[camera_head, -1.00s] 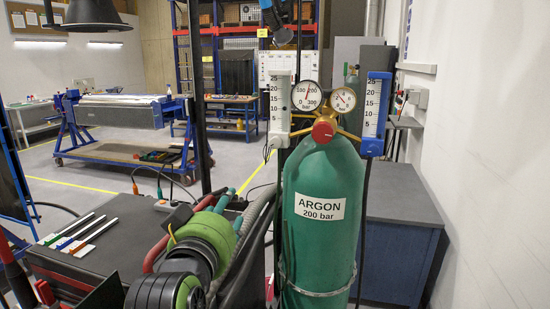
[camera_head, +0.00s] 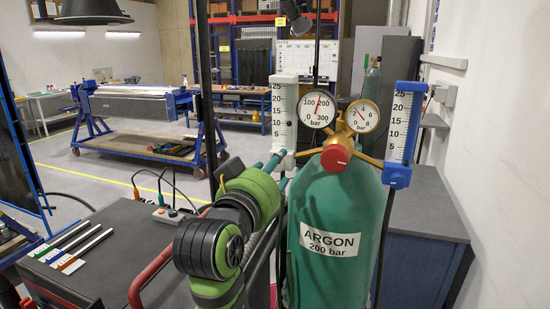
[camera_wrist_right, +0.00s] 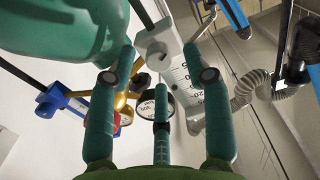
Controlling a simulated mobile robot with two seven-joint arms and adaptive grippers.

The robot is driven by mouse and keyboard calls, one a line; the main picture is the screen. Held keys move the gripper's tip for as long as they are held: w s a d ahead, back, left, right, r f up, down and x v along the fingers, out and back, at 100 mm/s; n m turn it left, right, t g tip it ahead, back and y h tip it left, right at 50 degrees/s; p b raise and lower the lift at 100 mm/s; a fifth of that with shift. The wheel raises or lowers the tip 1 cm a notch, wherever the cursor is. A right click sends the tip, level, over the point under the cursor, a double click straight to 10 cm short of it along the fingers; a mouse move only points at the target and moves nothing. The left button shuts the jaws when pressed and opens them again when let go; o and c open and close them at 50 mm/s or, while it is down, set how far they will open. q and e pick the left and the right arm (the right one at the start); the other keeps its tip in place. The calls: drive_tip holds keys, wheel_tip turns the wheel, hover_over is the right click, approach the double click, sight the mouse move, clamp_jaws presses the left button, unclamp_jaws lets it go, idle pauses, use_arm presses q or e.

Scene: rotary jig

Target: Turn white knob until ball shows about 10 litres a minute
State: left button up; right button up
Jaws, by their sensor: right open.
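The white flowmeter (camera_head: 285,108) with a scale up to 25 stands left of the gauges in the head view. In the right wrist view the white knob (camera_wrist_right: 157,45) lies ahead, between the tips of two fingers. My right gripper (camera_wrist_right: 161,62) has its teal fingers spread and does not clearly touch the knob. In the head view the right gripper (camera_head: 271,167) is just left of the bottle's shoulder. My left gripper is out of view.
The green argon bottle (camera_head: 325,215) stands close to my right gripper. Beside it are a red knob (camera_head: 336,157), two round gauges and a blue flowmeter with a blue knob (camera_head: 397,174).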

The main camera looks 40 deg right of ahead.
drive_tip(key=shift+x, duration=0.85)
drive_tip(key=shift+f, duration=0.1)
drive_tip(key=c, duration=0.7)
clamp_jaws()
drive_tip(key=m+b, duration=0.1)
drive_tip(key=b, duration=0.1)
drive_tip(key=shift+f+m+b, duration=0.2)
drive_tip(key=shift+m+b, duration=0.2)
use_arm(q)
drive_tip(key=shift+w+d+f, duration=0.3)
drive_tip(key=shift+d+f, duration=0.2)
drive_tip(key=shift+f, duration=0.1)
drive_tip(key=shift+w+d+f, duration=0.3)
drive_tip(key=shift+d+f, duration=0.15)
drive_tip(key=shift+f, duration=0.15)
use_arm(e)
drive_tip(key=shift+r+m, duration=0.3)
